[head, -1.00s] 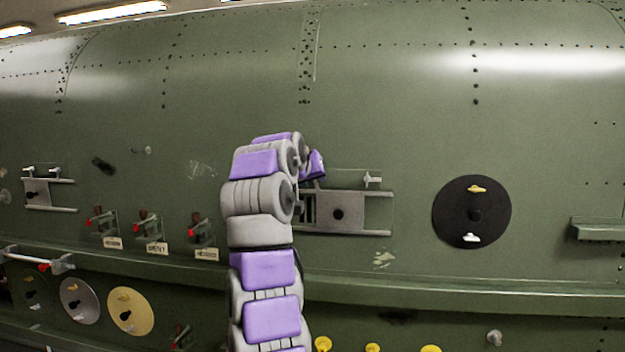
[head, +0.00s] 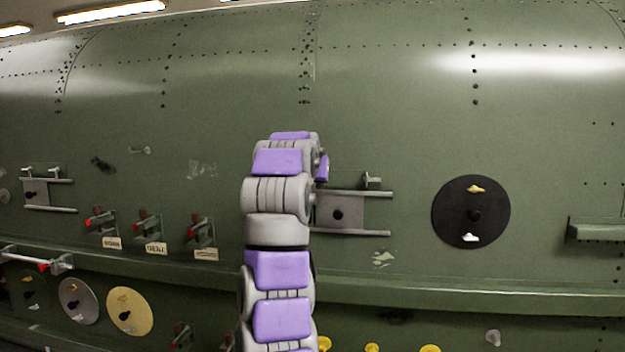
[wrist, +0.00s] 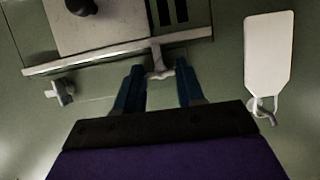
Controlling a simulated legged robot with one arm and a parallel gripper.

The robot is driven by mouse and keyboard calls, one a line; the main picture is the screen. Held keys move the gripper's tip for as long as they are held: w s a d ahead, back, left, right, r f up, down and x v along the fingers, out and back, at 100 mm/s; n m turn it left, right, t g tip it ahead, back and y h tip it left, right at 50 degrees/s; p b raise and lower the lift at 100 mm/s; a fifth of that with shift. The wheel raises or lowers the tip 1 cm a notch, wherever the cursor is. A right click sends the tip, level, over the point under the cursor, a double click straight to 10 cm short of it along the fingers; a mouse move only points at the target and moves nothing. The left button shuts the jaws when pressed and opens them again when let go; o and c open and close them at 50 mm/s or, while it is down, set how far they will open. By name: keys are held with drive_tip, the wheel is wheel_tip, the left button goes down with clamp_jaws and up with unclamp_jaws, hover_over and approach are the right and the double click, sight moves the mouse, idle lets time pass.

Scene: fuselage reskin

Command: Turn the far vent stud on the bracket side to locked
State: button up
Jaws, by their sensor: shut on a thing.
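The vent (head: 345,212) is a grey sliding plate with a dark knob between two rails on the green fuselage wall. In the wrist view its plate (wrist: 100,25) is at the top. A small grey T-shaped vent stud (wrist: 159,69) stands by the rail there. My gripper (wrist: 160,75) has its two blue fingers on either side of this stud, shut on its crossbar. A second stud (wrist: 62,92) is apart at left; it also shows in the head view (head: 373,180). In the head view my arm hides the gripped stud and the fingertips.
A pale tag-shaped plate (wrist: 268,50) with a metal clip is right of my gripper in the wrist view. A black disc (head: 472,212) with yellow and white knobs is right of the vent. Red-handled latches (head: 150,225) are at left. A ledge (head: 450,292) runs below.

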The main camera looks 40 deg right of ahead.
drive_tip(key=shift+a+r, duration=0.1)
drive_tip(key=o, duration=0.8)
drive_tip(key=shift+c, duration=0.2)
drive_tip(key=shift+a, duration=0.1)
drive_tip(key=b+v, duration=0.2)
drive_tip(key=v, duration=1.5)
drive_tip(key=shift+a, duration=0.2)
